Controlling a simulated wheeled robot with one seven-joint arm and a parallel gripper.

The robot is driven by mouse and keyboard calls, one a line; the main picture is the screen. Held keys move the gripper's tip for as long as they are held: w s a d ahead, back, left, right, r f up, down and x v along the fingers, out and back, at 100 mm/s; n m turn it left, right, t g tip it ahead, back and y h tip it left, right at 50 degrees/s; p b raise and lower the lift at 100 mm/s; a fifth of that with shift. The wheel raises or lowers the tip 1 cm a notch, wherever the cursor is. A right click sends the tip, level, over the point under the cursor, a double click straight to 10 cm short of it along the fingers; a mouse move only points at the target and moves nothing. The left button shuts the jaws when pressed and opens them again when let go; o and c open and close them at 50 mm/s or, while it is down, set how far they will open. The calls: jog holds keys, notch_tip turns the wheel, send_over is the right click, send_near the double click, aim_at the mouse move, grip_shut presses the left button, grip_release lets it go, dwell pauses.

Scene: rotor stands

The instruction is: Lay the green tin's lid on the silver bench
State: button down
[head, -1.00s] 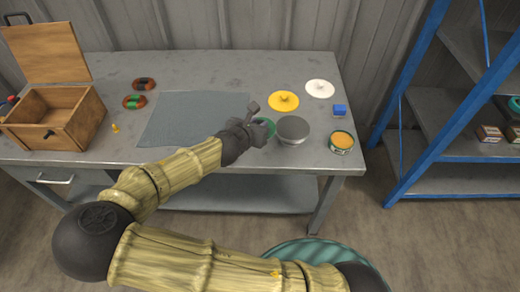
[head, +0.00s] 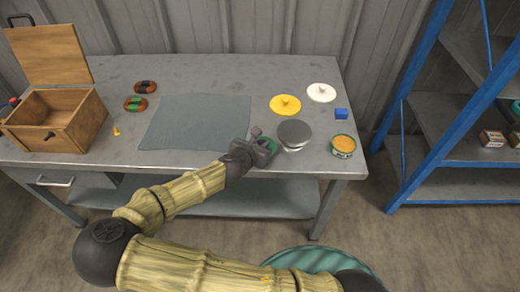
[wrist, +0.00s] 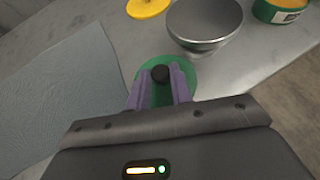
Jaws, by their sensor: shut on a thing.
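My gripper (head: 264,148) is shut on the black knob of the green lid (head: 270,146), near the front edge of the silver bench (head: 210,68). In the wrist view, my two purple fingers (wrist: 160,80) stand on either side of the knob, and the round green lid (wrist: 183,64) shows beneath them. I cannot tell whether the lid touches the bench top or hangs just above it. The green tin (head: 342,151) stands open on the bench at the right, with orange contents showing. It also shows at the top right of the wrist view (wrist: 282,14).
A grey metal bowl (head: 294,134) is close beside the lid. A yellow lid (head: 285,105), a white lid (head: 321,93) and a blue block (head: 341,114) lie behind. A blue-grey mat (head: 195,122) lies left of my gripper. A wooden box (head: 60,125) stands far left.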

jog(key=shift+f, duration=1.3)
jog(key=c, duration=1.2)
grip_release()
jog(key=shift+f, duration=0.1)
jog(key=shift+c, duration=0.2)
jog(key=shift+s+a+r, duration=0.1)
jog(key=shift+r, duration=0.1)
jog(key=p+v, duration=0.1)
jog(key=v, duration=1)
jog(key=shift+s+r, duration=0.15)
jog(key=shift+s, duration=0.1)
jog(key=shift+a, duration=0.15)
